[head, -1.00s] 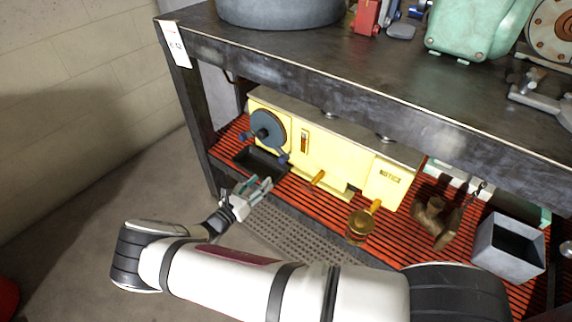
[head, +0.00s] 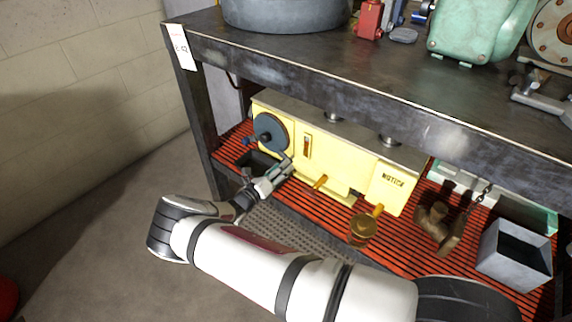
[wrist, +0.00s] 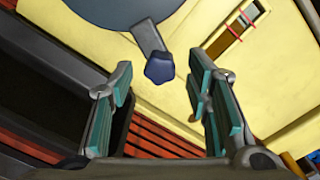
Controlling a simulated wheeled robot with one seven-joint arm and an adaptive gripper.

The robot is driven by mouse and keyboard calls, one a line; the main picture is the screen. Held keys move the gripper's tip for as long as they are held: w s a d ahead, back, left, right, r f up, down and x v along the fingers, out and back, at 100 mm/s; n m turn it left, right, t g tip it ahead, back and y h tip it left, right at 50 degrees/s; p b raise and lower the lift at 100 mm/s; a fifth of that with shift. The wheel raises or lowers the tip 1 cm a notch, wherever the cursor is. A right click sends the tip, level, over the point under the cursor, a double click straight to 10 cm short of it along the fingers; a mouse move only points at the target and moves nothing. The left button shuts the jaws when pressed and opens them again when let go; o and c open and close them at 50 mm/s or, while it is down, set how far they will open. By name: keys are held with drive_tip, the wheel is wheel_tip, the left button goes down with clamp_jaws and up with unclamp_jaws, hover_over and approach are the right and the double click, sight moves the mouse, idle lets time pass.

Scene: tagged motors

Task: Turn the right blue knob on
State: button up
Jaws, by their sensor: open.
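A yellow box (head: 345,160) on the lower shelf carries a round blue-grey disc (head: 270,131) at its left end. A blue knob (head: 247,141) sticks out at the disc's left. The right blue knob (wrist: 159,68) shows in the wrist view at the end of a short grey arm from the disc. My gripper (head: 286,164) is open at the disc's lower right. In the wrist view its teal-padded fingers (wrist: 160,88) stand either side of the knob's line, the knob just beyond the tips. No contact shows. In the head view my fingers largely hide this knob.
A black tray (head: 257,165) lies below the disc. An orange lever (head: 320,184) and a brass cup-like part (head: 362,229) are right of my gripper. The upper shelf's edge (head: 380,101) overhangs the box. Open floor (head: 105,235) lies left.

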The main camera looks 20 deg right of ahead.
sight(285, 157)
drive_tip(key=shift+x, duration=1.85)
